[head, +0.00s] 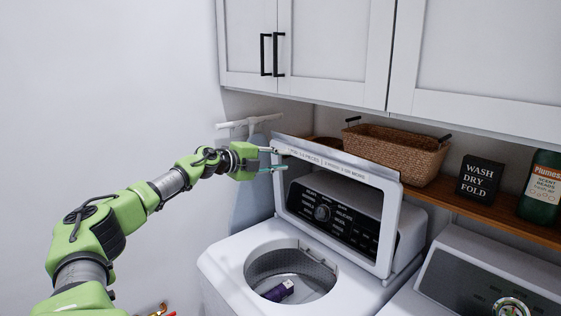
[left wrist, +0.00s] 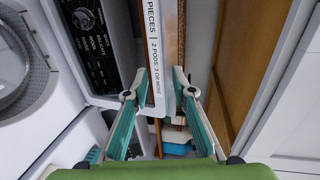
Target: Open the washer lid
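The washer (head: 245,262) has its white lid (head: 392,225) raised, standing upright and leaning back over the round drum opening (head: 290,265). The control panel (head: 335,215) shows through the lid's window. A small purple item (head: 279,291) lies inside the drum. My left gripper (head: 279,160) is at the lid's upper left corner, its fingers apart. In the left wrist view the open left gripper (left wrist: 166,75) has the lid's printed edge (left wrist: 153,45) near its left fingertip; whether they touch I cannot tell. My right gripper is not in view.
A dryer (head: 455,285) stands right of the washer. A wooden shelf (head: 470,212) behind holds a wicker basket (head: 400,152), a black sign (head: 478,180) and a green bottle (head: 541,190). White cabinets (head: 335,45) hang above. The space left of the washer by the wall is mostly free.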

